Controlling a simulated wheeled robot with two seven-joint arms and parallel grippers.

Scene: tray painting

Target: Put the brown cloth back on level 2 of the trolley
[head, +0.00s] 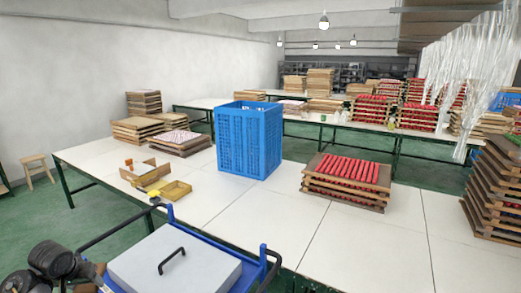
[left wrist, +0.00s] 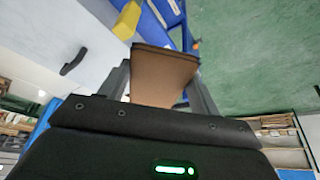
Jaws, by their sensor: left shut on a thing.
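My left gripper (left wrist: 160,78) is shut on the brown cloth (left wrist: 164,66), which shows folded between the two fingers in the left wrist view. In the head view my left arm comes in at the bottom left corner, and little of the cloth can be made out there. The blue trolley (head: 208,242) stands at the bottom of the head view, with dark handles at its sides. In the left wrist view the trolley's blue frame (left wrist: 152,28) lies beyond the cloth. The trolley's lower levels are mostly hidden. My right gripper is not in view.
A pale grey lid with a black handle (head: 165,265) covers the trolley's top. A yellow item (left wrist: 127,20) sits near the trolley's edge. Behind is a long white table (head: 260,205) with a blue crate (head: 248,140) and a stack of trays with red pieces (head: 347,182). Green floor (left wrist: 255,50) is clear beside the trolley.

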